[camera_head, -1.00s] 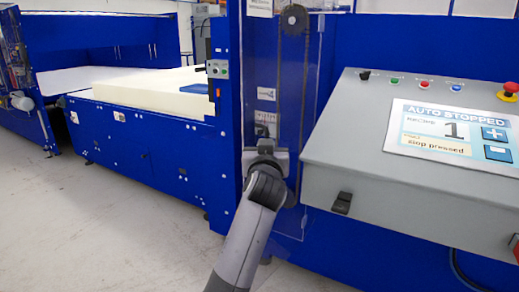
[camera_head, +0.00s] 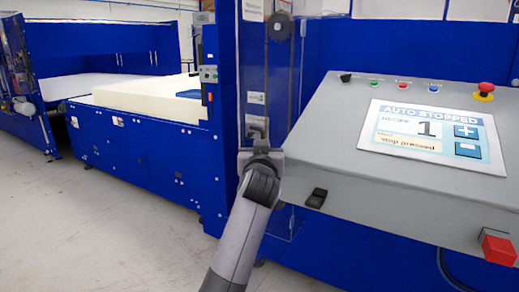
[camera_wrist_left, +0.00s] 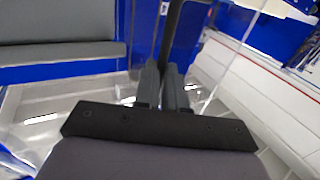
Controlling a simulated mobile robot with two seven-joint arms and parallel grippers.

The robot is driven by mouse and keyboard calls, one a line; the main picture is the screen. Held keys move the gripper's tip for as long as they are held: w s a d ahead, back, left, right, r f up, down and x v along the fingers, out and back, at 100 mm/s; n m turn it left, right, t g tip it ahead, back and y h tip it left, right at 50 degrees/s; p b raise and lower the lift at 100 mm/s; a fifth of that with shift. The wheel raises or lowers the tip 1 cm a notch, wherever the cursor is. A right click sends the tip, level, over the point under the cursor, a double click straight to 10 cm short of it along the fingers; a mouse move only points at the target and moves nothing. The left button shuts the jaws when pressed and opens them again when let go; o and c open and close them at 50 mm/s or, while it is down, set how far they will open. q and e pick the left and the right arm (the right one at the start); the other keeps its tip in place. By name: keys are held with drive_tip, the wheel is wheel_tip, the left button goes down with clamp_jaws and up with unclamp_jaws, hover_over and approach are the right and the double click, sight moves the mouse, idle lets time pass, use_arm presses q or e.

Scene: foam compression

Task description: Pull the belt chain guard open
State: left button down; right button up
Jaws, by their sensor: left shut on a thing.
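The belt chain guard (camera_head: 257,97) is a clear panel with a small label, on the blue machine column in the head view. It appears turned at an angle to the column. My left gripper (camera_head: 260,146) is at the guard's dark handle. In the left wrist view my left gripper's fingers (camera_wrist_left: 159,85) are shut on the dark bar of the handle (camera_wrist_left: 172,30). The chain sprocket (camera_head: 279,27) shows at the column's top. The guard's hinge is not clear to me. My right gripper is out of view.
A grey control console (camera_head: 400,190) with a lit screen, coloured buttons and a red block (camera_head: 498,248) stands close on the right. A blue conveyor (camera_head: 150,160) carrying a white foam block (camera_head: 145,95) is on the left. Open grey floor (camera_head: 90,230) lies at lower left.

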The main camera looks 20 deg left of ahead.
use_arm(q)
drive_tip(key=shift+d+r, duration=0.2)
drive_tip(key=shift+r, duration=0.05)
drive_tip(key=c, duration=1.6)
unclamp_jaws()
drive_tip(key=o, duration=0.4)
drive_tip(key=shift+w+f, duration=0.15)
drive_tip(key=shift+w, duration=0.1)
drive_tip(key=shift+f, duration=0.1)
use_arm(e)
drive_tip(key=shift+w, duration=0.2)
use_arm(q)
drive_tip(key=shift+s+f, duration=0.1)
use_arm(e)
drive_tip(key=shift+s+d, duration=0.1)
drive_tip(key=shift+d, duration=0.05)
